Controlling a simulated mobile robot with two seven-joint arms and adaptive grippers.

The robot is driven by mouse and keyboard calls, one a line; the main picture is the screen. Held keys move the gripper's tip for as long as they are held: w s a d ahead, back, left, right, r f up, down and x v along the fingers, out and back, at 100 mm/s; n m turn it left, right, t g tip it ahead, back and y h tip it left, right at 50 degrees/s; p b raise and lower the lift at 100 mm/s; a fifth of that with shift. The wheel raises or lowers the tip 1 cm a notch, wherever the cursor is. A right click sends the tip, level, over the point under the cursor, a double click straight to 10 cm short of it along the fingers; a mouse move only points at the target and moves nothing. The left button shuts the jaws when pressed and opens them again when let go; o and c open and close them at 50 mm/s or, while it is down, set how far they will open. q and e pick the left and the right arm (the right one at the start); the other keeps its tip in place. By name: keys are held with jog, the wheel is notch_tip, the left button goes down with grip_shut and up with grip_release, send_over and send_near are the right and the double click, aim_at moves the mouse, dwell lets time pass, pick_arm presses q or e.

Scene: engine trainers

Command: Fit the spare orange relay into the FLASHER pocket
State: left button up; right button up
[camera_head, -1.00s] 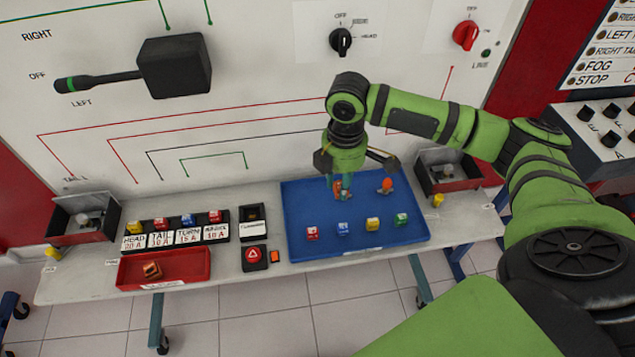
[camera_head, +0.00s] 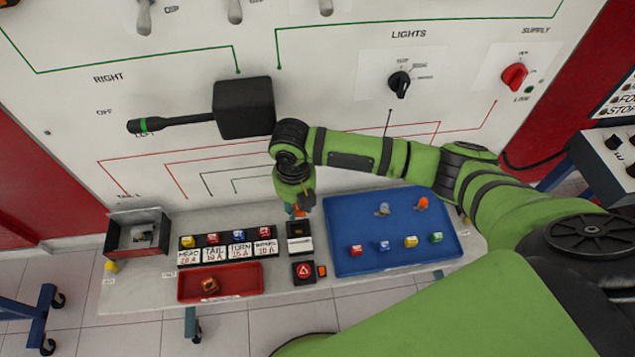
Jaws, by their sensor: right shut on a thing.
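My right gripper (camera_head: 298,209) is shut on the spare orange relay (camera_head: 299,212), which shows only as a small orange patch between the fingers. The gripper points down just above the back of the black FLASHER pocket (camera_head: 299,229), whose white label faces front. My gripper and the relay partly cover the pocket's top, so I cannot tell whether the relay touches it. My left gripper is not in view.
The blue tray (camera_head: 370,263) right of the pocket holds several coloured fuses, a pale bulb (camera_head: 383,209) and an orange bulb (camera_head: 423,203). A red bin (camera_head: 240,291) holds a brownish-orange piece (camera_head: 210,285). A hazard switch (camera_head: 303,271) sits in front of the pocket. The fuse row (camera_head: 226,250) stands left.

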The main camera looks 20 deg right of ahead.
jog(key=shift+a, duration=0.3)
jog(key=shift+w+a+n, duration=0.1)
jog(key=shift+n, duration=0.2)
jog(key=shift+f+b, duration=0.35)
notch_tip(320, 180, down, 2)
jog(key=shift+b, duration=1.05)
notch_tip(320, 180, down, 3)
jog(key=b, duration=0.3)
jog(key=shift+f+b, duration=0.3)
jog(key=shift+f, duration=0.45)
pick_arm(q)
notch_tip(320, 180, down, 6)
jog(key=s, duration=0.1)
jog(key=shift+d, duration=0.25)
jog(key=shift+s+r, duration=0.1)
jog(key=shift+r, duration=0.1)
pick_arm(e)
jog(key=shift+r, duration=0.1)
pick_arm(q)
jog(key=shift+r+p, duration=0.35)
jog(key=shift+p, duration=0.25)
pick_arm(e)
jog(key=shift+o, duration=0.2)
